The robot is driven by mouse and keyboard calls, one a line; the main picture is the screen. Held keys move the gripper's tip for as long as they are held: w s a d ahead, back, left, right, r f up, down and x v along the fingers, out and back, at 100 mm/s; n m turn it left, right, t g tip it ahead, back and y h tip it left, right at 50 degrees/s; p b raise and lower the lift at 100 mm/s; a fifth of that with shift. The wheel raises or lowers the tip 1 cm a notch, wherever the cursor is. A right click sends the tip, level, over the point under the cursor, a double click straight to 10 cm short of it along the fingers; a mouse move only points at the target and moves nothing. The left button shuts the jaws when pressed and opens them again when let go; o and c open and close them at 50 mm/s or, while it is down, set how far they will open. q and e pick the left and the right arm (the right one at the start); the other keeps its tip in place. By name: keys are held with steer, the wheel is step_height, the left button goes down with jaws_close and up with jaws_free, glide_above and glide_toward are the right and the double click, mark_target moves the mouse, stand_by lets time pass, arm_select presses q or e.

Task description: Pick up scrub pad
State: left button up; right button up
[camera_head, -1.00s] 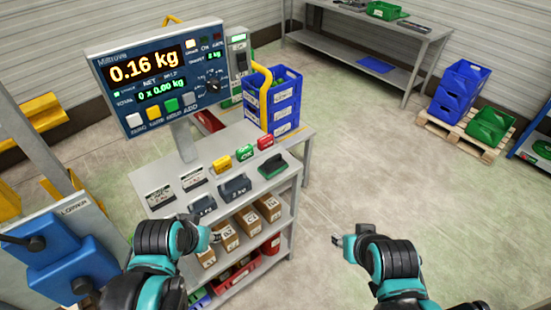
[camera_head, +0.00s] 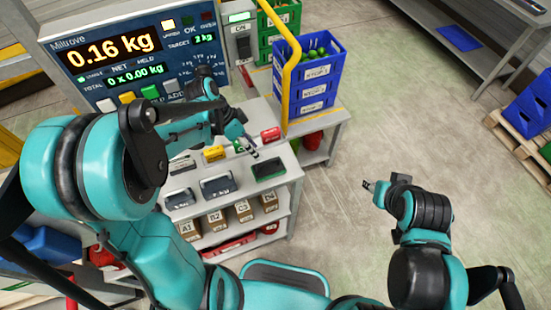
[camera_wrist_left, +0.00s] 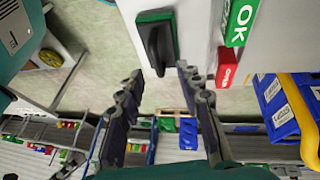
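The scrub pad, a green block with a black handle on top (camera_head: 268,169), lies at the right end of the shelf unit's top. It also shows in the left wrist view (camera_wrist_left: 157,42), just ahead of the fingertips. My left gripper (camera_head: 247,150) is above and slightly behind the pad, pointing toward it. In the left wrist view its two fingers (camera_wrist_left: 158,80) are spread apart with nothing between them. My right gripper (camera_head: 369,186) is off to the right over open floor, away from the shelf; its finger gap is too small to judge.
A green OK block (camera_wrist_left: 240,22) and a red block (camera_head: 270,134) stand near the pad. Two dark weights (camera_head: 216,184) sit left of it. The scale display (camera_head: 135,55) stands behind. Blue crates (camera_head: 306,80) and a yellow rail (camera_head: 289,80) are at back right.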

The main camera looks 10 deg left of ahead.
mark_target(268, 166)
arm_select(q)
steer(key=x, duration=0.2)
steer(key=shift+s+d+f+b, duration=0.15)
steer(key=shift+s+f+b, duration=0.15)
steer(key=shift+b, duration=0.1)
steer(key=b+x, duration=0.1)
steer(key=x, duration=0.3)
steer(key=shift+w+d+f, duration=0.1)
steer(key=shift+d, duration=0.2)
jaws_close()
